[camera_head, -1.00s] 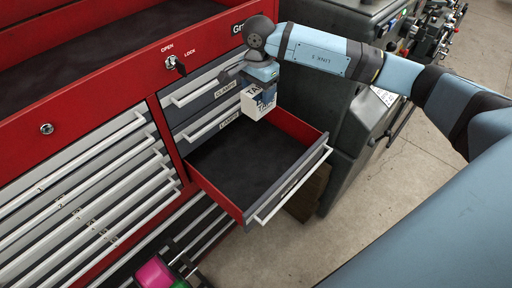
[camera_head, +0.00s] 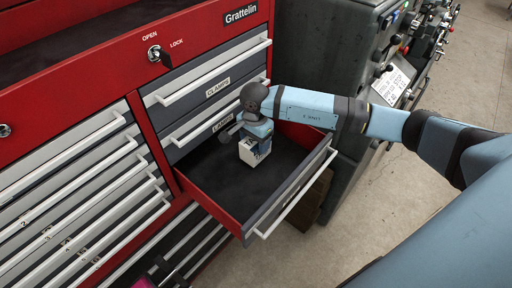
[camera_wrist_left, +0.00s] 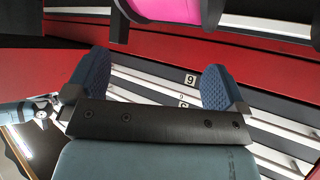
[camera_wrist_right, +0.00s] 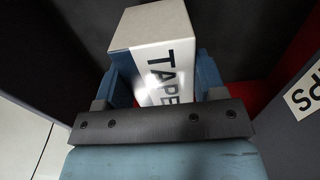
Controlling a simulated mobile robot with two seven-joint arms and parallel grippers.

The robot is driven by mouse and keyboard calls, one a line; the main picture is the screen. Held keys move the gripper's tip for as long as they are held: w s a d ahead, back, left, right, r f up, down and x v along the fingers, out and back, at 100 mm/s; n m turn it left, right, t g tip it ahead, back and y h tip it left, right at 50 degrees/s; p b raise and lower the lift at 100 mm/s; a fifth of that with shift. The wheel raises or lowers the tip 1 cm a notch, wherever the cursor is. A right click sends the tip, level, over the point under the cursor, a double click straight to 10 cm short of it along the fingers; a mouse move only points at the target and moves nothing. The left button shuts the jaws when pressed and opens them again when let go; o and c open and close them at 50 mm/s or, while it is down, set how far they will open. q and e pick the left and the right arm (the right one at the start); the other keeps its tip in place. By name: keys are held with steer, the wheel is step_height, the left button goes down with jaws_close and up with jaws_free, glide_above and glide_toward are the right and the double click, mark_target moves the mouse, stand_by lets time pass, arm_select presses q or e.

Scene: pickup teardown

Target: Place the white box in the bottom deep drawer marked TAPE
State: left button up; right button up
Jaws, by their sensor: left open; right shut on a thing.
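The white box (camera_head: 254,151), lettered TAPE in the right wrist view (camera_wrist_right: 150,28), is between the fingers of my right gripper (camera_head: 252,137). My right gripper is shut on it and holds it inside the open bottom deep drawer (camera_head: 205,172). The drawer has a dark floor, red sides and a white front handle; its front label is too small to read. I cannot tell whether the box touches the floor. My left gripper (camera_wrist_left: 158,90) is open and empty in front of the cabinet's shallow drawers; it is not in the head view.
Shallow drawers (camera_head: 75,190) are on the left. A dark machine (camera_head: 325,55) stands to the right. A pink object (camera_wrist_left: 165,10) shows above my left gripper. The drawer's front floor is clear.

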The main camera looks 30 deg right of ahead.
arm_select(q)
steer(key=shift+w+d+f+b, duration=0.15)
steer(key=shift+w+f+b, duration=0.25)
steer(key=shift+f, duration=0.3)
arm_select(e)
step_height(320, 180, down, 3)
steer(key=shift+r, duration=0.1)
arm_select(q)
steer(key=shift+w+d+f, duration=0.1)
steer(key=shift+w, duration=0.25)
arm_select(e)
steer(key=shift+w+d+f, duration=0.1)
steer(key=shift+w+f, duration=0.1)
steer(key=shift+f, duration=0.1)
arm_select(q)
steer(key=shift+s, duration=0.2)
arm_select(e)
steer(key=shift+s, duration=0.2)
arm_select(q)
steer(key=shift+s+f+b, duration=0.1)
steer(key=shift+f+b, duration=0.1)
steer(key=shift+b, duration=0.1)
arm_select(e)
steer(key=o, duration=1.2)
steer(key=shift+f, duration=0.1)
arm_select(q)
steer(key=shift+r, duration=0.1)
steer(key=shift+r, duration=0.1)
